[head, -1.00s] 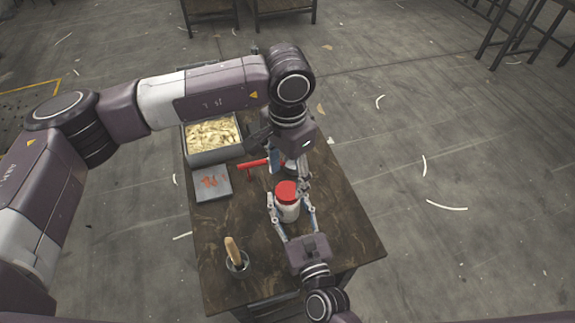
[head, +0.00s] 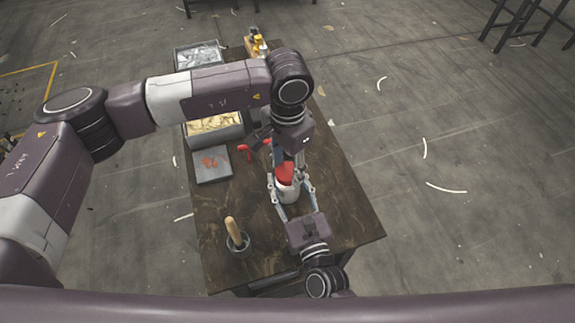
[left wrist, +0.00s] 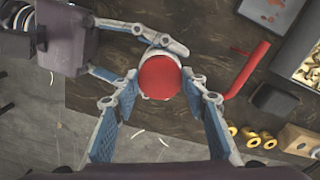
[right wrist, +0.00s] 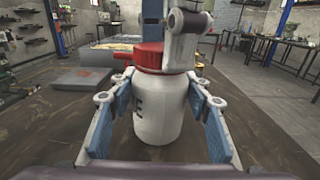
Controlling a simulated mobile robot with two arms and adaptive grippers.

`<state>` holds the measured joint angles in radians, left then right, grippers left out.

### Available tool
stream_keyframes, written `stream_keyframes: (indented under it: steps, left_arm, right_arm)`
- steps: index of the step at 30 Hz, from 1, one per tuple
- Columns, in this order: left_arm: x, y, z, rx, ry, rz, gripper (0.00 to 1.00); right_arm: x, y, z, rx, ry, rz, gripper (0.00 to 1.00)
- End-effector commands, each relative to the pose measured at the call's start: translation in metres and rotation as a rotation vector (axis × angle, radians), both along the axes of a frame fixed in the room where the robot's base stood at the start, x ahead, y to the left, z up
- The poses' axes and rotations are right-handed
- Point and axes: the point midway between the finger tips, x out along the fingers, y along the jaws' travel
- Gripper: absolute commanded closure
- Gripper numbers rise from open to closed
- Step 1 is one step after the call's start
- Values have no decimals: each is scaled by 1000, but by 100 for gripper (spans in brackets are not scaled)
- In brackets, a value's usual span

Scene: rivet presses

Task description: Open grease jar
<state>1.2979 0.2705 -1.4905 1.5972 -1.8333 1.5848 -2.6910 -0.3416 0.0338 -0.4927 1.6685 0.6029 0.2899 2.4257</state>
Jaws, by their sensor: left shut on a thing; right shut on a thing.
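The grease jar (head: 287,193) is a white jar with a red lid (head: 284,174), upright over the table. In the right wrist view the jar's white body (right wrist: 160,112) carries dark lettering, and the lid (right wrist: 147,57) sits on top. My right gripper (head: 291,191) is shut around the white body from the near side. My left gripper (left wrist: 160,82) comes down from above and is shut on the lid, which shows as a red disc (left wrist: 159,77) between its fingers. One left finger covers part of the lid in the right wrist view. I cannot tell whether the lid has turned.
A red bar (left wrist: 250,68) lies close by the jar. A grey plate with red marks (head: 213,166) and a grey bin (head: 228,134) lie left. The table's right side (head: 345,215) is clear.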

Motion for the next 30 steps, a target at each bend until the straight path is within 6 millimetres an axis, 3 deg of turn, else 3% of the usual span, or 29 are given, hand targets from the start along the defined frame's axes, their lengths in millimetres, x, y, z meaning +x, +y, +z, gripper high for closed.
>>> stream_keyframes:
  steps: [8, 30]
  left_arm:
    - [0, 0, 0, 0, 0, 95, 89]
    - [0, -1, 1, -1, -2, 1460, 89]
  right_arm:
    - [0, 0, 1, 1, -3, -1, 100]
    - [0, 0, 1, 1, -3, 0, 100]
